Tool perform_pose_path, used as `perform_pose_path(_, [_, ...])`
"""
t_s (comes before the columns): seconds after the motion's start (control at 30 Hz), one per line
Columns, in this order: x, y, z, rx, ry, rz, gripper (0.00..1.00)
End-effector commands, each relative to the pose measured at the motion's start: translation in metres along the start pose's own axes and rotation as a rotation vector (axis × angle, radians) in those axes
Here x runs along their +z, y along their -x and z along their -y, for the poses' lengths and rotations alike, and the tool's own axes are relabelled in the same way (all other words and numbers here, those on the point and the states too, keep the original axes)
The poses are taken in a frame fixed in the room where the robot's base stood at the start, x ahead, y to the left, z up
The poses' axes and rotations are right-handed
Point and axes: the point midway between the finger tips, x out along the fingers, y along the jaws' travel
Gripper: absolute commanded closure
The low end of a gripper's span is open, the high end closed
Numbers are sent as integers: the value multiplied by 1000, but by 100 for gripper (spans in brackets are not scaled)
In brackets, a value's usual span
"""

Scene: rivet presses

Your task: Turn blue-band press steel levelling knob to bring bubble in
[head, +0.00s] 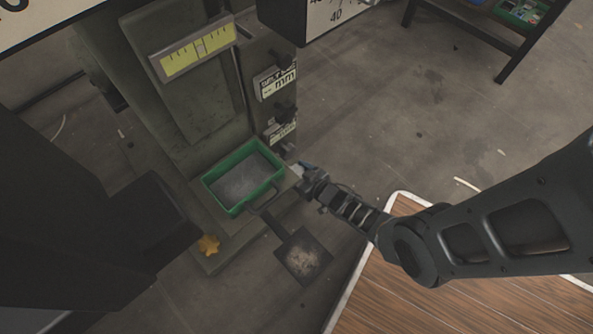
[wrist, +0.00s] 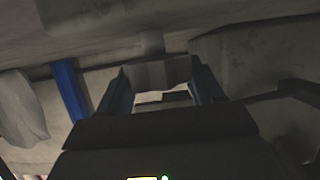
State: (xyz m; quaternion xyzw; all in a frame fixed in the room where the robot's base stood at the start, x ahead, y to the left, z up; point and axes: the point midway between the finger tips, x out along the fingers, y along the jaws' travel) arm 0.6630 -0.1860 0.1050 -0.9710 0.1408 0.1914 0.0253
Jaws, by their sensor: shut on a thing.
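The press (head: 150,85) has a yellow-green level vial (head: 181,64) with dark tick marks on its upper front. A pale patch sits near the vial's middle; I cannot tell for sure that it is the bubble. My gripper (head: 303,168) is low at the right side of the press base, beside the green tray. In the wrist view my gripper (wrist: 162,85) is shut on a pale grey steel piece (wrist: 160,73) between its blue-sided fingers, seemingly the levelling knob. The knob is hidden in the head view. A blue strip (wrist: 68,90) shows left of the fingers.
A green tray (head: 215,193) stands on the press base. An orange star knob (head: 207,245) is at the base's front left. A dark pedal plate (head: 303,256) lies below my gripper. A wooden table (head: 430,310) is at lower right. Open floor lies upper right.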

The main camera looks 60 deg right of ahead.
Motion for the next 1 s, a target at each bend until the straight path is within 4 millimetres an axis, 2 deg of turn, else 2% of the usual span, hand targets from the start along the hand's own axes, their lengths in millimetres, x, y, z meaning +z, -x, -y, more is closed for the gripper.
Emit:
perform_pose_path(0.5, [0,-1,-3,-178,70,3,64])
perform_pose_path(0.93, [0,0,-2,-198,77,5,64])
perform_pose_path(0.97, [0,0,-2,-198,77,5,31])
perform_pose_path(1.0, [0,0,-2,-198,77,5,27])
